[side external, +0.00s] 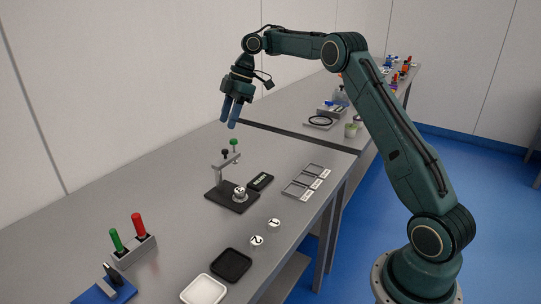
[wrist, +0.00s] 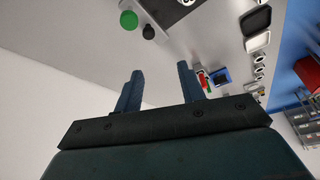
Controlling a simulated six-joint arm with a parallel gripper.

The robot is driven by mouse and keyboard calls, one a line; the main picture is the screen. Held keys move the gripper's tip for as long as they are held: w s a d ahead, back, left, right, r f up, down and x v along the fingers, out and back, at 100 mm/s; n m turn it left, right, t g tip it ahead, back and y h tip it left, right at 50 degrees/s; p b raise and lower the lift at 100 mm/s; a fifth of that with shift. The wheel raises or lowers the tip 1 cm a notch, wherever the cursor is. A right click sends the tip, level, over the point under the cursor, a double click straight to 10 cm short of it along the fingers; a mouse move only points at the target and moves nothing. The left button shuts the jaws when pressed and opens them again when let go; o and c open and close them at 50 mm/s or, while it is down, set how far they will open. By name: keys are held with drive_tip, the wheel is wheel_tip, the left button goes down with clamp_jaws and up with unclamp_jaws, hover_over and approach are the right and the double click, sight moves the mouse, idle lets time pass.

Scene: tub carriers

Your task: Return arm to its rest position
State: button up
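My gripper (side external: 228,124) hangs above the back of the grey table (side external: 180,165), well clear of it, with its fingers pointing down. In the wrist view my gripper (wrist: 158,72) shows two blue fingers apart with nothing between them. My arm is raised and bent over the table from its base at the lower right.
Below stands a dark stand with a post (side external: 221,180), near a black READY plate (side external: 260,182) and a labelled grey tray (side external: 304,181). Red and green handles (side external: 137,224) stand in a holder. A black tub (side external: 231,265) and white tub (side external: 203,290) lie in front. Air around my gripper is clear.

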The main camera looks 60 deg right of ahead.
drive_tip(key=s+a+r+m+t+h, duration=0.1)
drive_tip(key=s+a+r+m, duration=0.2)
drive_tip(key=s+a+r, duration=0.4)
drive_tip(key=s+a+r+m+t+h, duration=0.1)
drive_tip(key=s+a+r+m, duration=0.4)
drive_tip(key=s, duration=0.4)
drive_tip(key=s+f+m+h, duration=0.1)
drive_tip(key=s+f, duration=0.3)
drive_tip(key=s, duration=0.7)
drive_tip(key=s+f+m+t+h, duration=0.1)
drive_tip(key=s+f+m, duration=0.2)
drive_tip(key=s, duration=0.7)
drive_tip(key=shift+s+f+m+t, duration=0.3)
drive_tip(key=shift+s+f+m, duration=0.1)
